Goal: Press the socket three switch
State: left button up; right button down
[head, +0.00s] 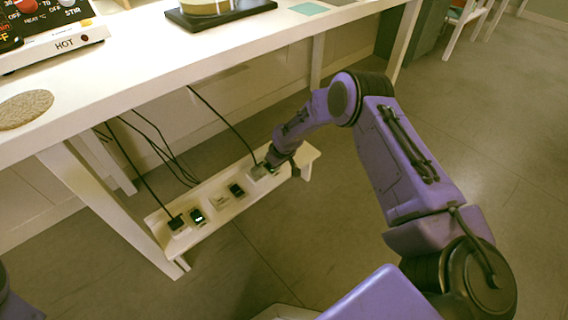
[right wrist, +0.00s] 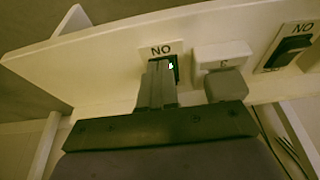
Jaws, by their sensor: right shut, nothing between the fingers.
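A low white bench (head: 217,226) under the table carries a row of sockets and rocker switches. My right gripper (head: 271,165) is at the bench's right end, over the endmost switch (head: 273,170). In the right wrist view the shut, empty fingers (right wrist: 161,72) lie over that switch (right wrist: 172,64), beside its "NO" label. They hide most of it; a dark green edge with a white mark shows. Whether the fingertips touch it is unclear. The middle switch (head: 237,190) looks dark; the left switch (head: 198,216) shows a lit green part. My left gripper is not in view.
A white socket (right wrist: 222,54) with a grey plug (right wrist: 225,86) sits right beside the fingers. Black cables (head: 222,117) hang down to the bench. The white table (head: 171,68) overhangs behind, and its leg (head: 108,208) stands at the left. Floor in front is clear.

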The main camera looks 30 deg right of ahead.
jog(key=shift+w+a+r, duration=0.1)
jog(key=shift+w+a, duration=0.1)
jog(key=shift+a, duration=0.15)
jog(key=shift+w+r+b, duration=0.25)
jog(key=shift+w+b, duration=0.05)
jog(key=shift+w, duration=0.4)
jog(key=shift+r+p, duration=0.35)
jog(key=shift+r, duration=0.05)
jog(key=p+v, duration=0.5)
jog(key=shift+w+a+r, duration=0.1)
jog(key=shift+w+r, duration=0.15)
jog(key=shift+r, duration=0.05)
jog(key=s+r+p, duration=0.3)
jog(key=s+r, duration=0.1)
jog(key=r, duration=0.2)
jog(key=shift+s+d+r, duration=0.2)
jog(key=shift+d+r, duration=0.1)
jog(key=shift+r, duration=0.05)
